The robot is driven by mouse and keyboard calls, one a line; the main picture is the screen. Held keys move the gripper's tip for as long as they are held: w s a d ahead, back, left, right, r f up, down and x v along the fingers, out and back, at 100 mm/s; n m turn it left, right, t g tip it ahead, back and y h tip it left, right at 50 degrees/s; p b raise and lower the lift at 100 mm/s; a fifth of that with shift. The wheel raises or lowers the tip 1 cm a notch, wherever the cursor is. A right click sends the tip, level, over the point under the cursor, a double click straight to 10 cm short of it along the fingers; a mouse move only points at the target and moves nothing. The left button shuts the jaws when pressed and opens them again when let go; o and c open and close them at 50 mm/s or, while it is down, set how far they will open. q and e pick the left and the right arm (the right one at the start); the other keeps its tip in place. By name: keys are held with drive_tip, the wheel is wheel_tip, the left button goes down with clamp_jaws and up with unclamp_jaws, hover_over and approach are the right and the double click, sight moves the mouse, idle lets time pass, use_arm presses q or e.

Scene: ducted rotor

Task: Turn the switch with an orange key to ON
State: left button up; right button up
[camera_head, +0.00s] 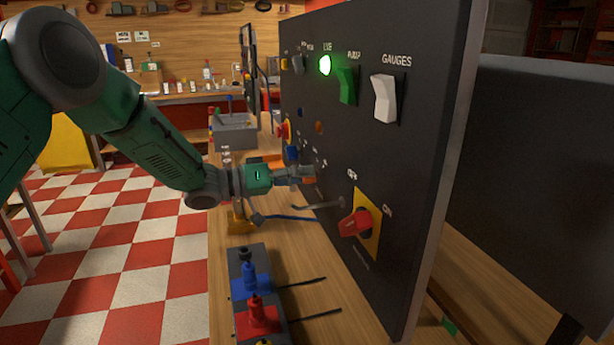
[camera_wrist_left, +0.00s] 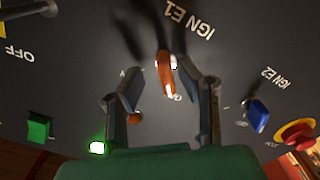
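The orange key (camera_wrist_left: 165,75) sits in the switch under the IGN E1 label on the dark panel, seen upside down in the left wrist view. It stands nearly upright in that view; the position mark beside it is too small to read. My left gripper (camera_wrist_left: 156,74) is open, with one finger on each side of the key and the right fingertip close to it. In the head view my left gripper (camera_head: 300,174) is at the panel's face and the key is mostly hidden. My right gripper is not in view.
A blue key (camera_wrist_left: 257,114) at IGN E2 and a red button (camera_wrist_left: 297,133) are on the panel nearby. A red rotary handle (camera_head: 354,223) is on the panel (camera_head: 430,190) closer to me. A lever box (camera_head: 262,300) stands on the bench below my arm.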

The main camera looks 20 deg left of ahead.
use_arm(q)
drive_tip(key=shift+w+d, duration=0.2)
drive_tip(key=shift+d, duration=0.35)
drive_tip(key=shift+w+d, duration=0.15)
drive_tip(key=shift+d, duration=0.4)
drive_tip(key=shift+d+r, duration=0.15)
drive_tip(key=shift+d, duration=0.15)
drive_tip(key=shift+w+a, duration=0.1)
drive_tip(key=shift+a, duration=0.3)
drive_tip(key=a, duration=0.2)
drive_tip(key=a+f, duration=0.1)
drive_tip(key=shift+w+a, duration=0.2)
drive_tip(key=shift+w, duration=0.2)
drive_tip(key=shift+s+r, duration=0.1)
drive_tip(key=c, duration=0.3)
drive_tip(key=shift+s+d+r, duration=0.15)
drive_tip(key=shift+s+d, duration=0.05)
drive_tip(key=shift+d, duration=0.3)
drive_tip(key=shift+s+d+r, duration=0.15)
drive_tip(key=shift+d, duration=0.3)
clamp_jaws()
drive_tip(key=shift+w+d+f, duration=0.2)
drive_tip(key=shift+d, duration=0.1)
drive_tip(key=shift+a+f, duration=0.1)
drive_tip(key=shift+a, duration=0.15)
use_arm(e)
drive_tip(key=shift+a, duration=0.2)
